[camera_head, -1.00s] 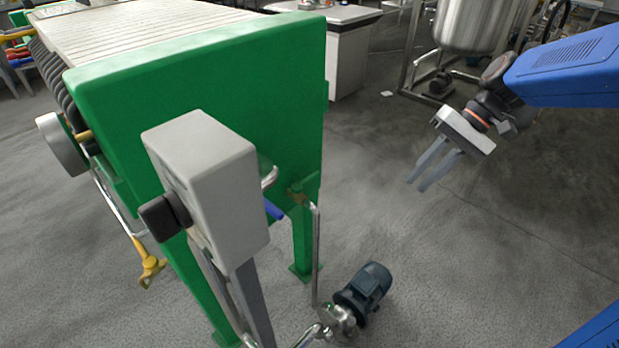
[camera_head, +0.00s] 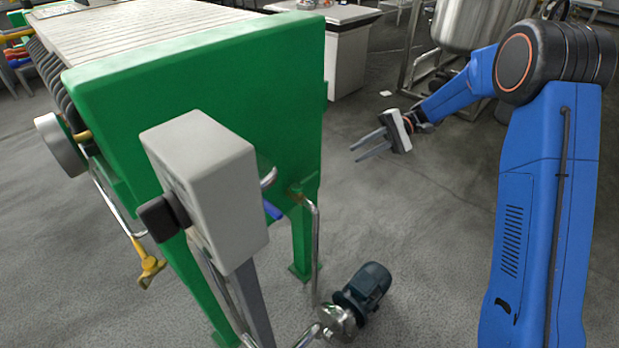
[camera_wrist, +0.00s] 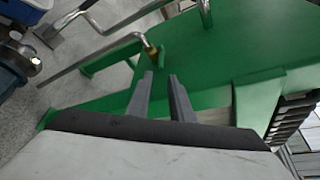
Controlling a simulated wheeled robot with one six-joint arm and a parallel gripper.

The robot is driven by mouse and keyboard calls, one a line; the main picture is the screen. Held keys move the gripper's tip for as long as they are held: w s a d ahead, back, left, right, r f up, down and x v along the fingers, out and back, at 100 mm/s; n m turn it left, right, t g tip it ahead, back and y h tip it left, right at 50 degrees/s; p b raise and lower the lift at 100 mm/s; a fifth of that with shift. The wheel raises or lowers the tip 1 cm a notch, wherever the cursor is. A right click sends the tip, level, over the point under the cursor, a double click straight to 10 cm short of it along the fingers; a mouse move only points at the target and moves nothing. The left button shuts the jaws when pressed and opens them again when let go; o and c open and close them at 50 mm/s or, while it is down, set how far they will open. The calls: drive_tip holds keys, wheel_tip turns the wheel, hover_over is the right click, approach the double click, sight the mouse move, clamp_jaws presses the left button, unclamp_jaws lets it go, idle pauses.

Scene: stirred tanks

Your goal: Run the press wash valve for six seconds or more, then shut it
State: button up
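The green filter press (camera_head: 230,100) stands at the left of the head view. In the wrist view a brass fitting (camera_wrist: 150,50) shows on a bent pipe, just beyond my fingertips; no blue lever can be made out there. My gripper (camera_head: 355,152) is open and empty, right of the press, its fingers pointing left towards it. It also shows in the wrist view (camera_wrist: 160,76).
The grey control box (camera_head: 205,185) with a black knob (camera_head: 162,217) stands on a post before the press. A yellow-handled valve (camera_head: 150,268) hangs at left. A pump motor (camera_head: 365,287) sits on the floor. A steel tank (camera_head: 470,22) stands behind my arm. Open floor lies right of the press.

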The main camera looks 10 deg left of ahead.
sight(316, 175)
drive_tip(key=x, duration=1.7)
drive_tip(key=shift+w+a, duration=0.2)
drive_tip(key=shift+a, duration=0.25)
drive_tip(key=shift+y, duration=0.3)
clamp_jaws()
